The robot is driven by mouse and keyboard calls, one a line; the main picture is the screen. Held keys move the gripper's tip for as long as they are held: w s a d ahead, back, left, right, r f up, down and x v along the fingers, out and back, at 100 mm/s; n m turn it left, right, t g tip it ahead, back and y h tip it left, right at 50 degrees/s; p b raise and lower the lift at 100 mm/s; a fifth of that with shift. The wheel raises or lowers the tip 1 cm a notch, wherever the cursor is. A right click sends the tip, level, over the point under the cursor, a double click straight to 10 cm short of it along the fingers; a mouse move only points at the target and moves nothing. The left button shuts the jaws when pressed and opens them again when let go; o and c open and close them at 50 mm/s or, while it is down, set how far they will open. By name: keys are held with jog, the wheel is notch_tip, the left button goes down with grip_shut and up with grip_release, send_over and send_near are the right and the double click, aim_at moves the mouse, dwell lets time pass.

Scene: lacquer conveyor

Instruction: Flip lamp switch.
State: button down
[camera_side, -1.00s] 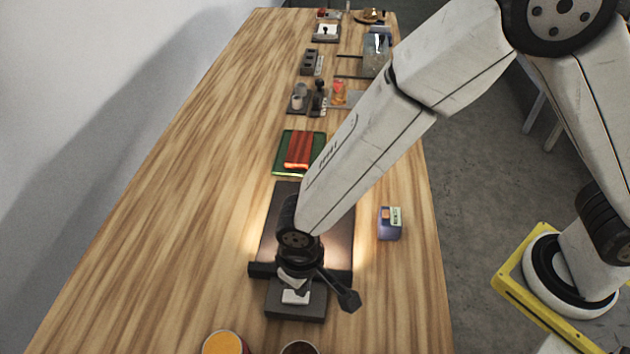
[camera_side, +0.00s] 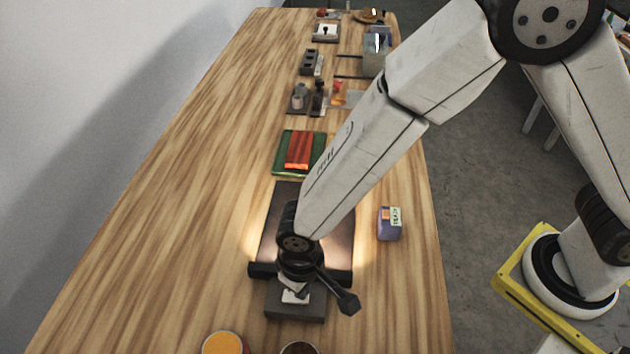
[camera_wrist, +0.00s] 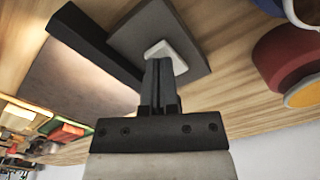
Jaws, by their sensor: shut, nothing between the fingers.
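The lamp switch is a white rocker (camera_side: 296,297) on a dark grey block (camera_side: 296,312) near the front of the table. The rocker (camera_wrist: 178,62) and its grey base (camera_wrist: 190,30) also show in the wrist view. My gripper (camera_wrist: 160,62) is shut and empty, with its fingertips over the white rocker and hiding part of it. I cannot tell whether they press on it. In the side view, my wrist hides much of the gripper (camera_side: 292,287). The dark lamp panel (camera_side: 330,250) lies just behind the switch, with a warm glow on the wood along its sides.
A purple box (camera_side: 390,223) stands right of the panel. A green tray with red bars (camera_side: 299,149) lies behind it. A can with an orange-yellow top (camera_side: 222,343) and a dark cup (camera_side: 299,348) stand at the front. The table's left side is clear.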

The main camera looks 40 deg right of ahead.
jog(key=shift+f, duration=0.5)
dwell(0.4)
jog(key=shift+r, duration=3.5)
jog(key=shift+d, duration=0.1)
jog(key=d+r+m+t, duration=0.1)
jog(key=d+r, duration=0.2)
jog(key=d, duration=1.1)
jog(key=d+r+m+t, duration=0.1)
jog(key=d+r+m, duration=0.1)
jog(key=d, duration=1.2)
jog(key=shift+s+r+t, duration=0.15)
jog(key=shift+r+t, duration=0.15)
jog(key=shift+r, duration=0.15)
